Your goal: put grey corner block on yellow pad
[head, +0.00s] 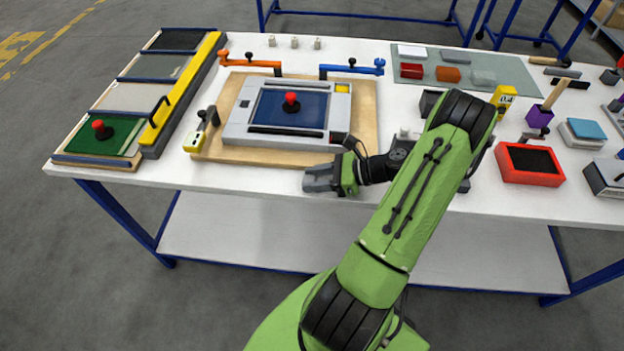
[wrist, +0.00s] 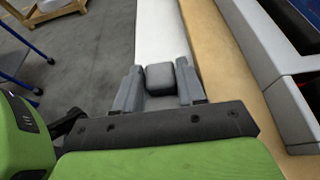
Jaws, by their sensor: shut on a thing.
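My gripper (head: 312,178) is low over the front edge of the white table, in front of the wooden board, with its fingers pointing left. It is shut on the grey corner block (wrist: 160,77), which sits between the fingertips in the wrist view. In the head view the block cannot be told apart from the grey fingers. A small yellow pad (head: 342,88) is at the far right corner of the light grey frame (head: 240,118). The pad is bare and lies well behind my gripper.
The frame holds a blue panel with a red knob (head: 291,101) and lies on the wooden board (head: 210,145). Orange (head: 250,63) and blue (head: 352,69) clamps stand behind it. A yellow-and-black tool (head: 201,130) is at left, an orange-red tray (head: 529,163) at right.

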